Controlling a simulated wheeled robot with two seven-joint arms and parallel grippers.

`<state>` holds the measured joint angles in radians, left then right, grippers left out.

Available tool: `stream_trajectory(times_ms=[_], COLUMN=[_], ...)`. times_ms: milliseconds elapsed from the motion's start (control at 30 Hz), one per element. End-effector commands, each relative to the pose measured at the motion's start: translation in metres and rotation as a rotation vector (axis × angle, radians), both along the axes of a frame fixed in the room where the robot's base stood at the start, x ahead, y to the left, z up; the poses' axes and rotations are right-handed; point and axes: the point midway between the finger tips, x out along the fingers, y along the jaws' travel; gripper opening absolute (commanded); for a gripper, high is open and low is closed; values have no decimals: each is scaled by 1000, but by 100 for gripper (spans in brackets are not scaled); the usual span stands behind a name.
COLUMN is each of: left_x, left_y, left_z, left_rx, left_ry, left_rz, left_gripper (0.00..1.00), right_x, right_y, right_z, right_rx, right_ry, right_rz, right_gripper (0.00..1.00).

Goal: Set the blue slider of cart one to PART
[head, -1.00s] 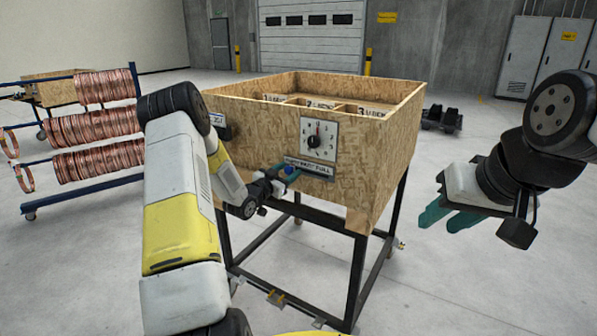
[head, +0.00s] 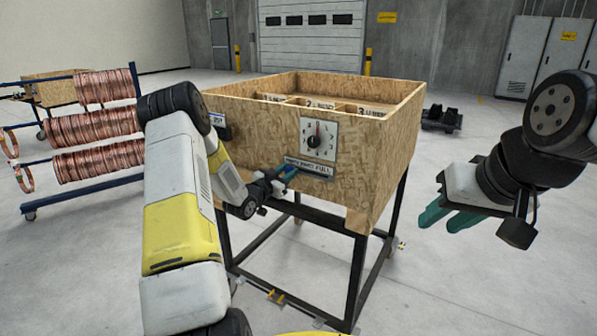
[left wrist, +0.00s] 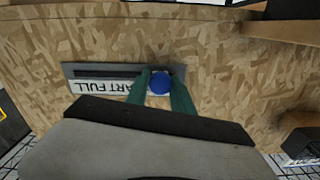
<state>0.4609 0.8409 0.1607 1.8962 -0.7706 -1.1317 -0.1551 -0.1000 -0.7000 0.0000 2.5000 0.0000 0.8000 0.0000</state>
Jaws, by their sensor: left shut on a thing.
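The OSB-sided cart (head: 260,150) stands on a black frame before me. Its front carries a slot with a label reading EMPTY PART FULL (head: 312,168), below a round dial. In the left wrist view the blue slider knob (left wrist: 160,83) sits near the right end of the slot (left wrist: 115,71), the end away from FULL; the label looks upside down there. My left gripper (head: 287,173) is shut on the knob, with a green finger on each side. In the head view the gripper mostly hides the knob. My right gripper (head: 447,213) is open and empty, right of the cart.
The dial plate (head: 318,141) is just above the slot. A rack with copper coils (head: 95,128) stands at the left, with another wooden cart (head: 55,92) behind it. Grey cabinets (head: 530,55) stand at the back right.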

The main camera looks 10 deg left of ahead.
Motion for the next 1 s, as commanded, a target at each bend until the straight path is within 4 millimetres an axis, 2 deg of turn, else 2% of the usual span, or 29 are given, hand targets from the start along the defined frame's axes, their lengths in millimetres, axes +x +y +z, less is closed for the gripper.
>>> stream_trajectory(times_ms=[833,933,1000], left_x=[0,-3,-8], left_y=[0,-9,-22], left_z=[0,-1,-1], left_rx=[0,0,-1], left_ry=[1,2,3], left_rz=[1,-2,-3], left_gripper=[0,0,0], right_x=[0,0,0], right_y=[0,0,0], right_z=[0,0,0], right_rx=[0,0,0], right_ry=[0,0,0], right_rz=[0,0,0], right_gripper=[35,35,35])
